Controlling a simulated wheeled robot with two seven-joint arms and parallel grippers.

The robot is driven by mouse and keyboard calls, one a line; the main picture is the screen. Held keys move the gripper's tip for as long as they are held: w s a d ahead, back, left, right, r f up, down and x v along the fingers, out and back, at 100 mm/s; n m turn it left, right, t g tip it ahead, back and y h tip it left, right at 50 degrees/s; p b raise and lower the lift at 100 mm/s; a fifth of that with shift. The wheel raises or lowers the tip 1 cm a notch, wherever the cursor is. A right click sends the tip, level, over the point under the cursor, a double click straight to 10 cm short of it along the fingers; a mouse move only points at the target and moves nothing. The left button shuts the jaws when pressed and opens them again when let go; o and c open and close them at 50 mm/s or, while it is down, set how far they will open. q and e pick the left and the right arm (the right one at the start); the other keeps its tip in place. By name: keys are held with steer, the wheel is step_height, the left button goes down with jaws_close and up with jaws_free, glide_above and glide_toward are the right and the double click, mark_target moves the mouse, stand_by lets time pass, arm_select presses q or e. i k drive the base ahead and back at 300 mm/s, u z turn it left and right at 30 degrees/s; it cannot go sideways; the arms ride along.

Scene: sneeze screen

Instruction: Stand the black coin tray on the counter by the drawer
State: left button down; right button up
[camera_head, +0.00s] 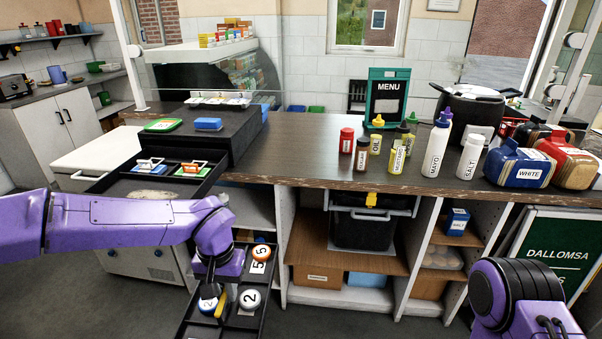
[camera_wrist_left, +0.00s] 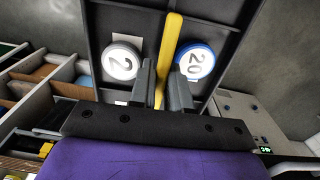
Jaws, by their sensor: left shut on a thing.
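The black coin tray (camera_head: 246,324) hangs tilted below the counter's front edge, with round number discs marked 5 and 2 in its compartments. My left gripper (camera_head: 213,287) is shut on the tray's yellow bar. In the left wrist view, the gripper (camera_wrist_left: 166,72) has its fingers on either side of the yellow bar (camera_wrist_left: 171,35), between a white 2 disc (camera_wrist_left: 122,61) and a blue-rimmed 20 disc (camera_wrist_left: 195,60). The open black drawer (camera_head: 118,183) is above and left of the tray. The wooden counter (camera_head: 300,160) is behind it. My right forearm shows at lower right; its gripper is out of view.
Mustard and other condiment bottles (camera_head: 398,160) stand right of the counter's middle, with a MENU stand (camera_head: 387,95) behind. Packs (camera_head: 518,167) crowd the right end. The counter between the black drawer unit (camera_head: 225,135) and the bottles is clear. Open shelves (camera_head: 335,262) lie below.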

mark_target(293, 159)
steer(key=z, duration=1.8)
steer(key=i, duration=0.9)
steer(key=u, duration=1.1)
